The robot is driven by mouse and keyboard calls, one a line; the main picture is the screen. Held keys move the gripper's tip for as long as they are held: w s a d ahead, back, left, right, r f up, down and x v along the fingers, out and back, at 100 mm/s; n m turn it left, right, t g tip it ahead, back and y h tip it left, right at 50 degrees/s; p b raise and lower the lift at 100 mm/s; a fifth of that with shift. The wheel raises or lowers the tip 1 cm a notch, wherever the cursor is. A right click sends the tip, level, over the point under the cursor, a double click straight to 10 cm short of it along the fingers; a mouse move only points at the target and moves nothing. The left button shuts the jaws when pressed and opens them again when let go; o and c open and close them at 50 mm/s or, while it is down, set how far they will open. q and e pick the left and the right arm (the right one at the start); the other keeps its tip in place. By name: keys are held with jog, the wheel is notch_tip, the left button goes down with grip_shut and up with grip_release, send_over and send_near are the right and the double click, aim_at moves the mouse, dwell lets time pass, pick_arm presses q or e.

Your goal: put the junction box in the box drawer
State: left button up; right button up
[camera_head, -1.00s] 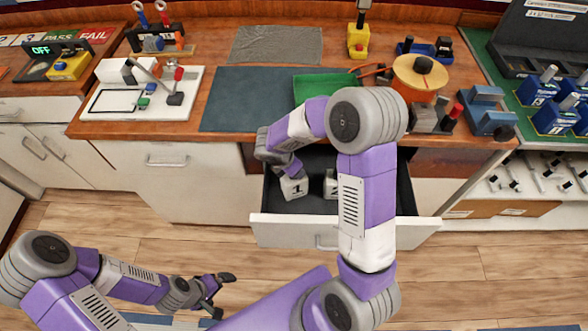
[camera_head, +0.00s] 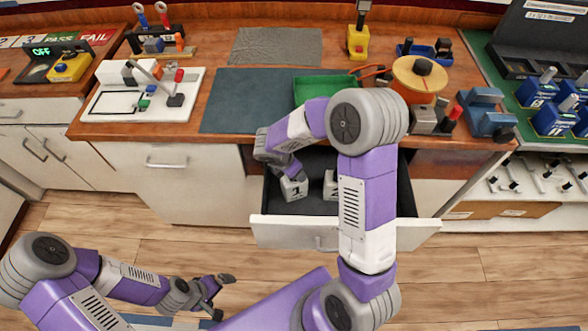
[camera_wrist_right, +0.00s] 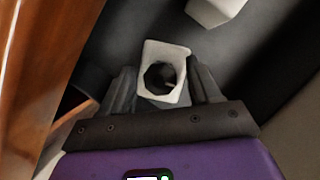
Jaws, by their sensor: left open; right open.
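A white box marked 1 (camera_head: 294,188) stands in the open drawer (camera_head: 270,229), and a second white box (camera_head: 330,186) stands to its right, partly behind my right arm. I cannot tell from the markings which is the junction box. My right gripper reaches down into the drawer at the box marked 1. In the right wrist view my right gripper (camera_wrist_right: 163,82) is open, with a white box (camera_wrist_right: 166,58) with a dark round hole between its fingers. Another white box (camera_wrist_right: 214,8) is beyond it. My left gripper (camera_head: 226,296) is open and empty above the floor.
A green tray (camera_head: 312,92) lies on the worktop behind the drawer, next to a dark mat (camera_head: 238,105). An orange reel (camera_head: 418,78) and blue vise-like tool (camera_head: 485,112) stand to the right. A white switch board (camera_head: 115,103) is at left.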

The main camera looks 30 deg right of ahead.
jog(key=p+v, duration=0.3)
jog(key=v, duration=0.8)
jog(key=shift+a+r+p, duration=0.2)
jog(key=shift+p, duration=0.1)
jog(key=shift+s, duration=0.1)
